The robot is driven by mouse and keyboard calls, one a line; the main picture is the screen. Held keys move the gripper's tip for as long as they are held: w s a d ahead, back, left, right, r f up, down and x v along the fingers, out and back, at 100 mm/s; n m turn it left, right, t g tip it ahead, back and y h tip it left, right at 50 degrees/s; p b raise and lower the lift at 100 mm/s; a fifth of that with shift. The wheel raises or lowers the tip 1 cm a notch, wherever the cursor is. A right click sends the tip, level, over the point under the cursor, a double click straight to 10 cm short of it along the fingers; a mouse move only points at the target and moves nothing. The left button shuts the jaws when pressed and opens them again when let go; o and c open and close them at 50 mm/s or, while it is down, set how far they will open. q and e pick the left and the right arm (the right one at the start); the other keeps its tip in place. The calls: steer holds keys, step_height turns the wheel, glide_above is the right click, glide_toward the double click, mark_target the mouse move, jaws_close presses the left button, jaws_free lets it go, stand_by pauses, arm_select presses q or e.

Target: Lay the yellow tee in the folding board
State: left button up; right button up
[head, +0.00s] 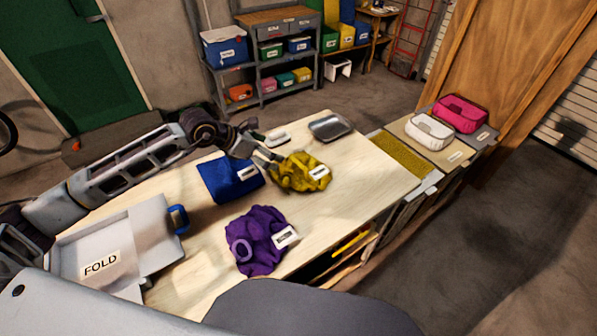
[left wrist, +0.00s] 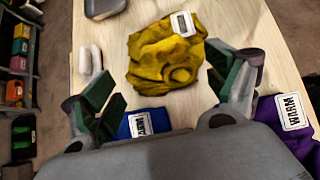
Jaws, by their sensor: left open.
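The yellow tee (head: 299,172) lies crumpled on the table with a white tag, and fills the upper middle of the left wrist view (left wrist: 165,58). My left gripper (head: 268,158) is at its left edge in the head view. In the left wrist view its two fingers (left wrist: 168,92) are spread apart, with the tee beyond and between them and nothing held. The grey folding board (head: 150,235), marked FOLD and with a blue handle, lies at the table's left end, partly behind my arm. My right gripper is not in view.
A blue folded cloth (head: 228,180) and a crumpled purple garment (head: 257,238) lie between the board and the tee. A grey metal tray (head: 330,127) and a small white object (head: 277,139) sit behind. Pink (head: 461,113) and white (head: 428,131) baskets stand at right.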

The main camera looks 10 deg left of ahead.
mark_target(286, 173)
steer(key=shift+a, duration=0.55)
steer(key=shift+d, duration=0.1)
arm_select(q)
steer(key=shift+p+x, duration=0.5)
steer(key=shift+x, duration=3.8)
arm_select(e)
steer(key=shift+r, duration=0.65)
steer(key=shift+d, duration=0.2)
